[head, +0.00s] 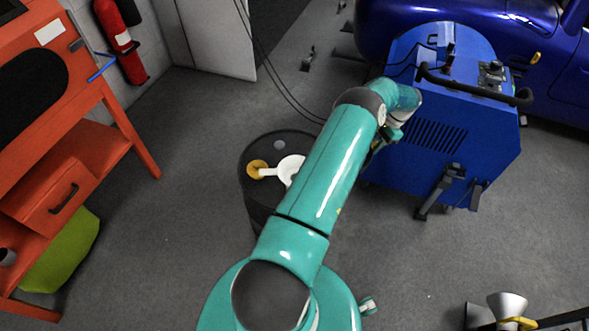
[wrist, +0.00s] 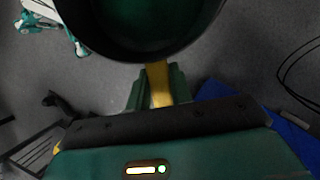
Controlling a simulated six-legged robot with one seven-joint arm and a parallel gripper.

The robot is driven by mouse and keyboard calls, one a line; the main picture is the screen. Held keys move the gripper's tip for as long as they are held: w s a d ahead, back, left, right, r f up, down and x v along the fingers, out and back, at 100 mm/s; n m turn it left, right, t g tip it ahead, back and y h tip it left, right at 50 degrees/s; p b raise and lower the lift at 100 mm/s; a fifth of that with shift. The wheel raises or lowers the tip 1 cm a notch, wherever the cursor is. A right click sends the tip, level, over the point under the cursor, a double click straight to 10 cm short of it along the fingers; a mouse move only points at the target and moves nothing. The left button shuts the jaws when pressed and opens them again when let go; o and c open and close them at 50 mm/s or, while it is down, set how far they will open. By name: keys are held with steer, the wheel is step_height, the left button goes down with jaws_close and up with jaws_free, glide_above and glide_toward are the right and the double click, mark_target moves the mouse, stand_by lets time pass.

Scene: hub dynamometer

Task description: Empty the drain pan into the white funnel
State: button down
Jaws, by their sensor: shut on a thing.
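The white funnel (head: 290,168) sits on top of a dark drum (head: 258,208) in the head view. My arm hides its right side. In the wrist view the drain pan (wrist: 130,52) is a dark round vessel with a dark green inside, cut off by the top edge. My gripper (wrist: 158,88) is shut on the pan's yellow handle (wrist: 159,78). In the head view the gripper is mostly hidden behind my arm, beside the blue machine and right of the drum. The pan cannot be made out there. Whether it holds liquid I cannot tell.
A blue machine (head: 440,130) with a black handle stands right of the drum, before a blue car (head: 540,20). An orange bench (head: 85,150) is at left. Dark cables (head: 270,70) hang behind the drum. Grey floor is clear between bench and drum.

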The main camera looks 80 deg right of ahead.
steer(key=shift+w+a+r+g, duration=0.1)
steer(key=shift+w+r+g, duration=0.2)
steer(key=shift+r, duration=0.3)
steer(key=w+a+r+g+h+p, duration=0.1)
steer(key=w+a+r+g+h, duration=0.2)
steer(key=w+r, duration=0.4)
steer(key=w+a+r+g+h+p, duration=0.1)
steer(key=w+a+r+g+h, duration=0.2)
steer(key=r, duration=0.6)
steer(key=shift+w+a+g, duration=1.3)
steer(key=shift+w+a, duration=0.55)
steer(key=shift+a, duration=0.15)
steer(key=shift+w+a+r+h, duration=0.15)
steer(key=shift+w+r+h, duration=0.05)
steer(key=shift+h, duration=0.2)
